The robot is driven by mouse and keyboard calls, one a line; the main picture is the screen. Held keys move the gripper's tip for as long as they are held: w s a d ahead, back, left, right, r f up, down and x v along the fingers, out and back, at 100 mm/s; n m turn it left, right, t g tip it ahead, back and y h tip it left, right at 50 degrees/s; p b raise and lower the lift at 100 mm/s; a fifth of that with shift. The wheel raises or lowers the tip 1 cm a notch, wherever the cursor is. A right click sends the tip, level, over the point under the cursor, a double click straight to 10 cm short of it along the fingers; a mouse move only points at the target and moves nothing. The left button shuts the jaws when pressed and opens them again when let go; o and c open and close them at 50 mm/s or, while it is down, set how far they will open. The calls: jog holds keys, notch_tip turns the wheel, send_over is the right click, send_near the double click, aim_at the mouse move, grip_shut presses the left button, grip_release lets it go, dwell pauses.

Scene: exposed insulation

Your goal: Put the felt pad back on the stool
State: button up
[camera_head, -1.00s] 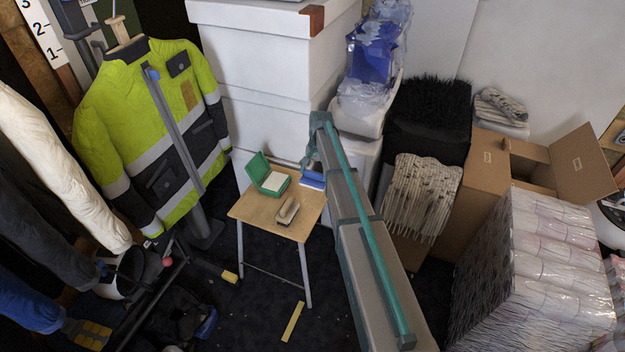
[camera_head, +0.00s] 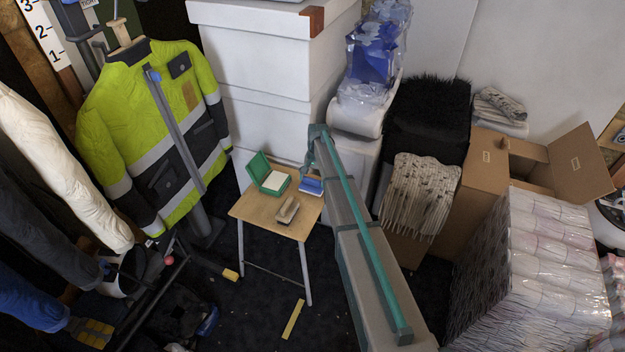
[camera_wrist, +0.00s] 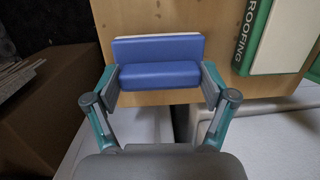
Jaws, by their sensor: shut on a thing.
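The felt pad, a blue block with a thin white layer (camera_wrist: 155,72), is between the fingers of my gripper (camera_wrist: 161,88) in the wrist view. Both fingertips press its ends. In the head view the blue pad (camera_head: 311,186) shows at the right rear edge of the stool's wooden top (camera_head: 252,209). The stool top (camera_wrist: 130,22) is also behind the pad in the wrist view. I cannot tell whether the pad touches the top. My arm hides most of the gripper in the head view.
An open green box with a white inside (camera_head: 268,178) stands at the back of the stool top. A grey and tan block (camera_head: 288,211) lies near its middle. White boxes (camera_head: 262,60) stand behind, and an open cardboard box (camera_head: 500,165) is to the right.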

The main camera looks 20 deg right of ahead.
jog(key=shift+f, duration=0.15)
jog(key=shift+f, duration=0.25)
jog(key=o, duration=0.9)
jog(key=shift+c, duration=0.2)
notch_tip(320, 180, up, 13)
jog(key=w+d+b, duration=0.1)
jog(key=shift+d+b, duration=0.25)
jog(key=shift+b, duration=0.05)
jog(key=shift+f, duration=0.15)
